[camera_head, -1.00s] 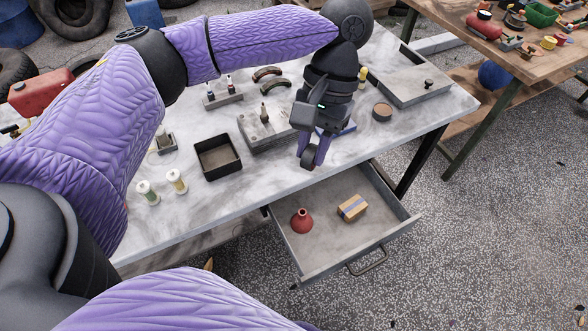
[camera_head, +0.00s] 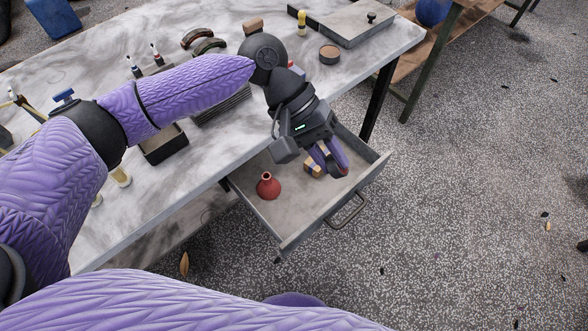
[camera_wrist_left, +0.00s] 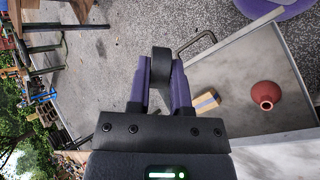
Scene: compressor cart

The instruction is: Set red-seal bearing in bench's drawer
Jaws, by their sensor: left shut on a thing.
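My left gripper (camera_head: 334,166) is above the bench's open drawer (camera_head: 290,226), near its right end. It is shut on a dark round bearing (camera_wrist_left: 161,66), seen edge-on between the purple fingers in the left wrist view. I cannot make out a red seal on it. The drawer, which also shows in the left wrist view (camera_wrist_left: 240,70), is pulled out from the bench (camera_head: 190,185). Inside it are a red funnel-shaped piece (camera_head: 268,187) and a small cardboard box (camera_head: 313,169), partly hidden by the gripper. My right gripper is out of view.
The drawer's handle (camera_head: 346,212) sticks out at the front. The drawer floor has bare room around the funnel and box.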

